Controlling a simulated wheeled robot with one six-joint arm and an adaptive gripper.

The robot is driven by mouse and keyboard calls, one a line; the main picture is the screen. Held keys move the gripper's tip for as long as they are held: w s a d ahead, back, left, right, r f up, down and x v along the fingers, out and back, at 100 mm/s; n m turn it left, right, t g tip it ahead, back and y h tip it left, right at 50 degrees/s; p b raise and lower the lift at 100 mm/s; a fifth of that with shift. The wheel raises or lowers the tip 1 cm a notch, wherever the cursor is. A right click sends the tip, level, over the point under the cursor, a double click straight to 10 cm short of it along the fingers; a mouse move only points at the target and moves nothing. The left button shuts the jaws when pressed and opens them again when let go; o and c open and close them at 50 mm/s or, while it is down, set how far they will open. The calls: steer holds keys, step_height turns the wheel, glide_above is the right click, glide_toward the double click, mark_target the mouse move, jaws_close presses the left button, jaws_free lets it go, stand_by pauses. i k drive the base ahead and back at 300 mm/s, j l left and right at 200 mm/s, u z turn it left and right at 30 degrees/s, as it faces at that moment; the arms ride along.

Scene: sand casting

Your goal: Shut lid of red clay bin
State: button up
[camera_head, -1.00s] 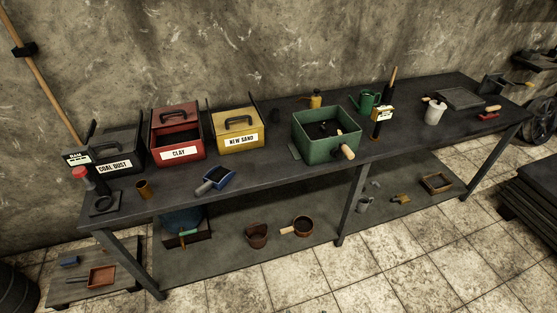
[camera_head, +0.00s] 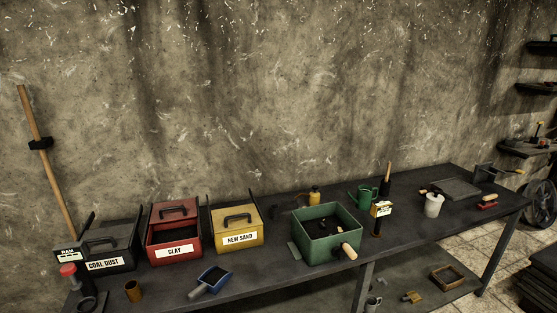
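The red clay bin (camera_head: 154,257) stands on the left part of the bench, with a white CLAY label on its front. Its red lid (camera_head: 158,219), with a dark handle, sits toward the back of the bin. The dark inside shows in front of the lid, so the bin is open. My gripper is not in view.
The COAL DUST bin (camera_head: 124,261) stands close on the left and the yellow NEW SAND bin (camera_head: 258,235) close on the right. A blue scoop (camera_head: 214,278) lies in front, near a brown cup (camera_head: 133,291). A green box (camera_head: 318,249) stands further right.

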mark_target(183, 209)
steer(key=i+j, duration=0.45)
steer(key=j, duration=0.15)
steer(key=i+j, duration=0.5)
steer(key=j, duration=0.15)
steer(key=i+l, duration=0.1)
steer(key=l, duration=0.15)
steer(key=i+l+u, duration=0.1)
steer(key=k+j, duration=0.25)
steer(key=j, duration=0.2)
